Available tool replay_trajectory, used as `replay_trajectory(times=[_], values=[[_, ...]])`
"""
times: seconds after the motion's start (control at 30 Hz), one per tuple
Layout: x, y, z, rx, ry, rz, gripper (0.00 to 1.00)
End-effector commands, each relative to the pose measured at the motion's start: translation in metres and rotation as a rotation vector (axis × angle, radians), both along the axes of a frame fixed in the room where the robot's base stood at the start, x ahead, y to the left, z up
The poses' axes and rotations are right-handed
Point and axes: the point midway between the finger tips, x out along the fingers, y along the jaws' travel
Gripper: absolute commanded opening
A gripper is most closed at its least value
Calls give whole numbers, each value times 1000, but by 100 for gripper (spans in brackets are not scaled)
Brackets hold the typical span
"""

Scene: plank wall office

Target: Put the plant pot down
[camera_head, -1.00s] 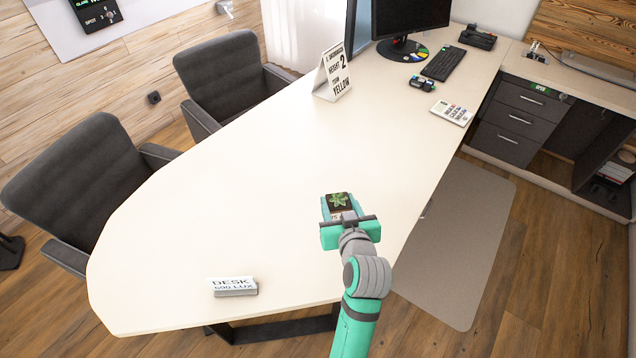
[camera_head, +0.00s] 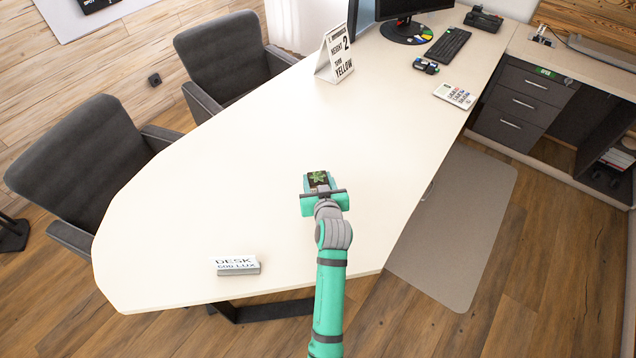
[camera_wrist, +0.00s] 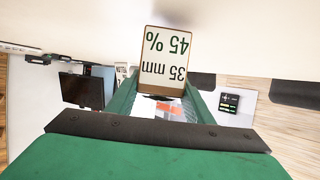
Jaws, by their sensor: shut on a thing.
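The plant pot (camera_head: 318,180) is a small dark square pot with a green succulent, seen from above in the head view. My gripper (camera_head: 321,190) is shut on it, over the right middle part of the pale desk (camera_head: 240,170). In the wrist view the pot (camera_wrist: 165,60) shows a white face with upside-down text, "45 %" and "35 mm", between the green fingers of my gripper (camera_wrist: 165,100). I cannot tell whether the pot touches the desk top or hangs just above it.
A white "DESK 600 LUX" sign (camera_head: 237,265) lies near the front edge. A folded card sign (camera_head: 335,55), a calculator (camera_head: 455,95), a keyboard (camera_head: 447,44) and a monitor (camera_head: 400,12) stand farther back. Two grey chairs (camera_head: 80,160) line the left side. The desk middle is clear.

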Motion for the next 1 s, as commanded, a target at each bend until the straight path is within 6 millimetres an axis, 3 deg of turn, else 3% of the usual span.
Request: replay_trajectory(times=[0.1,0.47,0.5,0.57,1.0], values=[[0,0,-13,0,-2,1,15],[0,1,-16,0,-2,1,15],[0,1,-17,0,0,2,49],[0,1,-17,0,-1,1,63],[-5,0,-12,0,-1,1,65]])
